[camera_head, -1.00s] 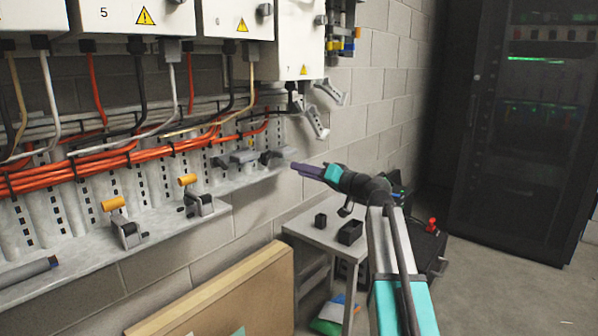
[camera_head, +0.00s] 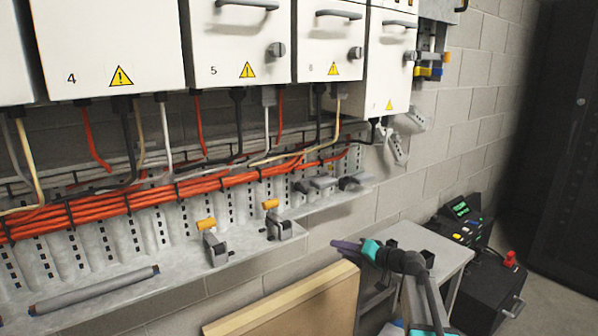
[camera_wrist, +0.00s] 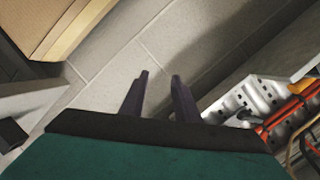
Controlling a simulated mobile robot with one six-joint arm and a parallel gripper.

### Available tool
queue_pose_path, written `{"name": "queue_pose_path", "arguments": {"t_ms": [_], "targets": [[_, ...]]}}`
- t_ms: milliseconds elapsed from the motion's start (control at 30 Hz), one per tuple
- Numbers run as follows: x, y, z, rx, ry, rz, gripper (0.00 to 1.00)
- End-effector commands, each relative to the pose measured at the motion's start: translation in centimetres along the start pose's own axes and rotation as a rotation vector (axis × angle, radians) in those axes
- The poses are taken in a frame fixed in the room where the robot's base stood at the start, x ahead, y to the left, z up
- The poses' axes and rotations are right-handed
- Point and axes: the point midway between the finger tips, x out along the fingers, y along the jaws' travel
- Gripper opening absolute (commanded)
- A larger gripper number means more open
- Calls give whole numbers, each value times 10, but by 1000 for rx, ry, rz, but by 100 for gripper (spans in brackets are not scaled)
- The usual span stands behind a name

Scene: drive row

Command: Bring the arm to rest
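My gripper (camera_head: 338,244) has dark purple fingers and a teal body. In the head view it points left in free air, in front of the block wall and above the cardboard-coloured panel. In the wrist view my gripper (camera_wrist: 159,75) shows two fingers with a clear gap between them and nothing in the gap. My arm (camera_head: 415,290) reaches up from the bottom edge, right of the panel, and overlaps the small grey table in the picture.
White numbered cabinets (camera_head: 235,45) hang above orange cables (camera_head: 140,198). A grey ledge (camera_head: 190,262) holds clamps with orange knobs (camera_head: 206,223) and a grey rod (camera_head: 95,288). A tan panel (camera_head: 300,305) leans below. The small table (camera_head: 450,250) and a black case (camera_head: 490,290) stand right.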

Motion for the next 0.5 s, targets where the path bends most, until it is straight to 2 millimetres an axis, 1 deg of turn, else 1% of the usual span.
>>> {"name": "queue_pose_path", "arguments": {"t_ms": [33,233,367,500], "targets": [[4,1,16,11,-30,13,29],[15,22,82,44,-140,68,29],[18,35,128,63,-218,107,29],[16,46,179,85,-307,150,29]]}}
